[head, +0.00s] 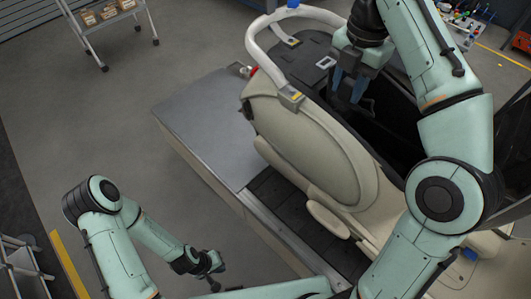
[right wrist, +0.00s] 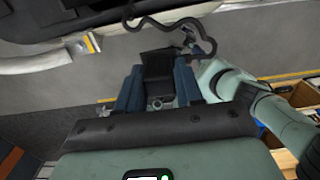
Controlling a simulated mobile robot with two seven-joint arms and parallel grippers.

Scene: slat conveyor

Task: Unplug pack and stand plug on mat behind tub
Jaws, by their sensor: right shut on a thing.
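My right gripper (head: 347,88) is over the dark opening beside the cream body (head: 310,140) of the vehicle. In the right wrist view, its blue-grey fingers (right wrist: 158,85) are shut on a black plug (right wrist: 155,62). A black cable (right wrist: 170,25) loops near the plug's far end. In the head view the plug is mostly hidden by the gripper and dark surroundings. My left gripper (head: 213,265) is low at the left, well away from the vehicle; its fingers are too small to read. I cannot make out the pack, tub or mat with certainty.
The vehicle stands on the slat conveyor (head: 205,120) with dark slats. A white tubular rail (head: 262,55) with a yellow label curves beside my right gripper. A cart with boxes (head: 107,12) stands at the back left.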

